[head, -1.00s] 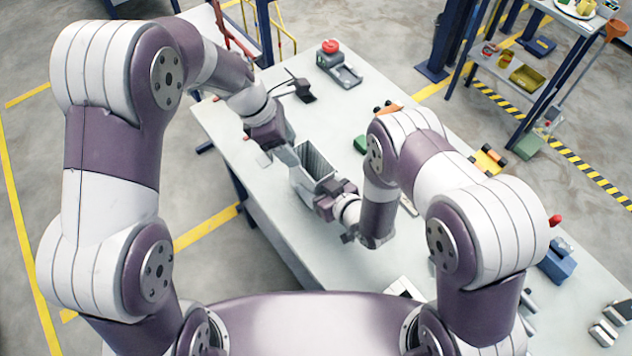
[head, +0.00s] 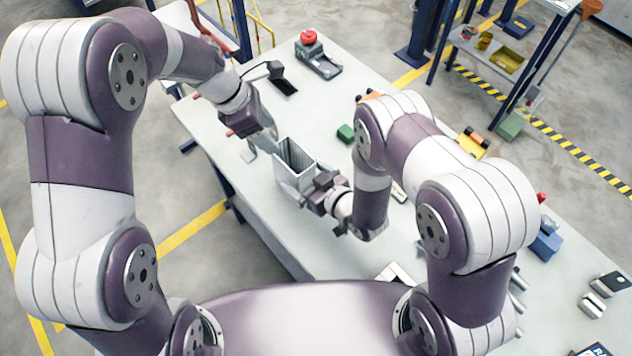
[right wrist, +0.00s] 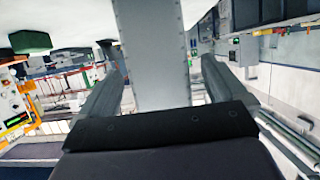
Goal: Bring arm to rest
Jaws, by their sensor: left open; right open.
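A grey, open-topped metal box (head: 293,172) stands on the pale workbench (head: 395,252), between my two hands in the head view. My left gripper (head: 264,143) is open at the far left side of the box; its fingertips are small and partly unclear. My right gripper (head: 308,192) is open at the near right side of the box. In the right wrist view, its two fingers (right wrist: 165,95) stand apart, with a grey upright panel (right wrist: 150,50) seen between them. I cannot tell whether either gripper touches the box.
A device with a red button (head: 309,38) sits at the bench's far end, near a black item (head: 285,86). A green block (head: 346,133) lies right of the box. A yellow item (head: 471,147) and a blue item (head: 546,245) sit along the right side. A shelf rack (head: 490,60) stands beyond.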

